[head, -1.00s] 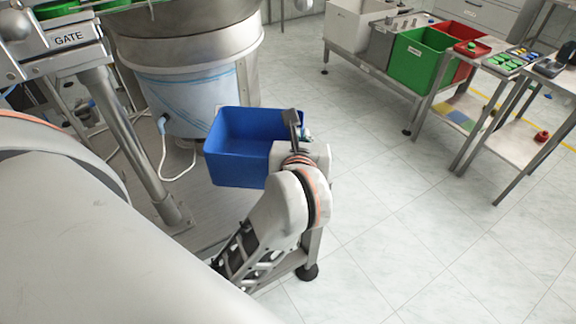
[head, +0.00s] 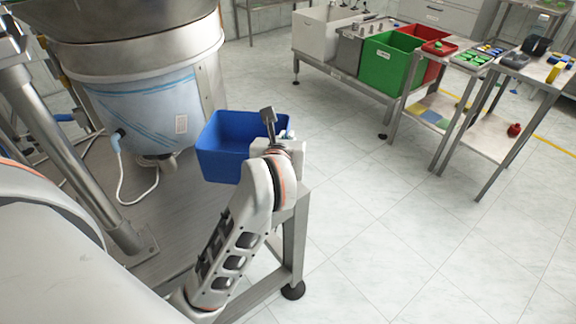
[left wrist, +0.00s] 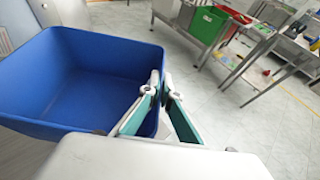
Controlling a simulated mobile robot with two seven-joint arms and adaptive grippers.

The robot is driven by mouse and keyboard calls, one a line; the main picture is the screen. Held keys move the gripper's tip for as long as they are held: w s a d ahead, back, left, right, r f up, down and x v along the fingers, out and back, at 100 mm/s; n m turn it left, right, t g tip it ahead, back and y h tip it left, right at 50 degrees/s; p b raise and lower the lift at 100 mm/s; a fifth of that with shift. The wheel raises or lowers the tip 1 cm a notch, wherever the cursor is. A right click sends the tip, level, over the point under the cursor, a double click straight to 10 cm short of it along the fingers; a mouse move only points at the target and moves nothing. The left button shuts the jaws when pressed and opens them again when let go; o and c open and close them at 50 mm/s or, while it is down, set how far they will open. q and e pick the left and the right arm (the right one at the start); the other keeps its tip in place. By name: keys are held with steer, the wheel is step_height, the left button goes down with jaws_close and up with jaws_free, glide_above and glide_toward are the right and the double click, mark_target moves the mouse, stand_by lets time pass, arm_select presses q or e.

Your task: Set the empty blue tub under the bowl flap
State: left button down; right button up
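The empty blue tub (head: 225,160) is at the middle left of the head view, right of the metal bowl feeder (head: 150,60). The tub (left wrist: 60,85) fills the left of the left wrist view, its inside bare. My left gripper (head: 273,126) is at the tub's right side. In the left wrist view its teal-padded fingers (left wrist: 160,85) close together over the tub's right wall, one inside and one outside. I cannot tell whether the tub touches the stand below. I cannot make out the bowl flap. My right gripper is not in view.
A metal stand (head: 180,215) with a leg and black foot lies below the tub. A white cable (head: 122,185) hangs from the feeder. A bench with green (head: 385,62) and red (head: 420,45) bins stands at the back right. The tiled floor between is clear.

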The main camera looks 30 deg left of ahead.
arm_select(q)
step_height(320, 180, down, 3)
steer(key=shift+r, duration=0.15)
step_height(320, 180, down, 3)
steer(key=shift+r+b, duration=0.2)
steer(key=shift+b, duration=0.5)
step_height(320, 180, down, 3)
steer(key=shift+b, duration=0.5)
steer(key=shift+r, duration=0.1)
steer(key=shift+f, duration=0.2)
steer(key=c, duration=2.3)
jaws_free()
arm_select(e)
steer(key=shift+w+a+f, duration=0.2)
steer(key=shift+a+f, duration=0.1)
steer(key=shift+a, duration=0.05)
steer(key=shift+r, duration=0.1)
